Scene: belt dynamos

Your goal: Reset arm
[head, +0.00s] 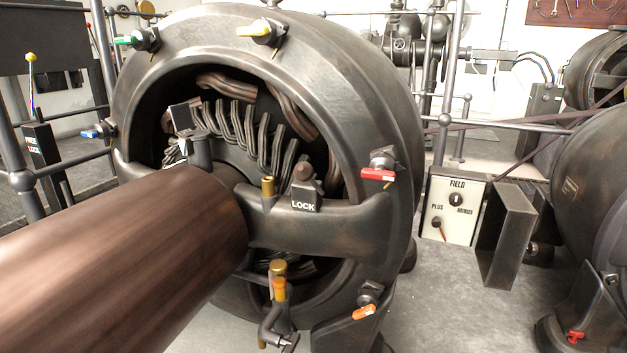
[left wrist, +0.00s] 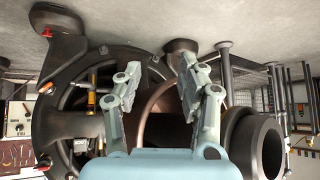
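My left gripper (left wrist: 162,75) is in the left wrist view, its two grey fingers spread apart and nothing seen held between them. Behind the fingers are a dark machine frame (left wrist: 62,125) and a brown curved surface (left wrist: 160,95); how far off they are I cannot tell. This view looks turned over, with the floor at the top. No gripper shows in the head view, and my right gripper is in neither view. The large dynamo (head: 385,110) fills the middle of the head view, with a LOCK block (head: 304,198) on its crossbar.
A thick brown cylinder (head: 110,260) reaches from the dynamo to the lower left. Coloured handles, including a red one (head: 378,174) and an orange one (head: 363,312), stick out from the rim. A FIELD panel (head: 455,208) stands right. Railings (head: 445,120) run behind.

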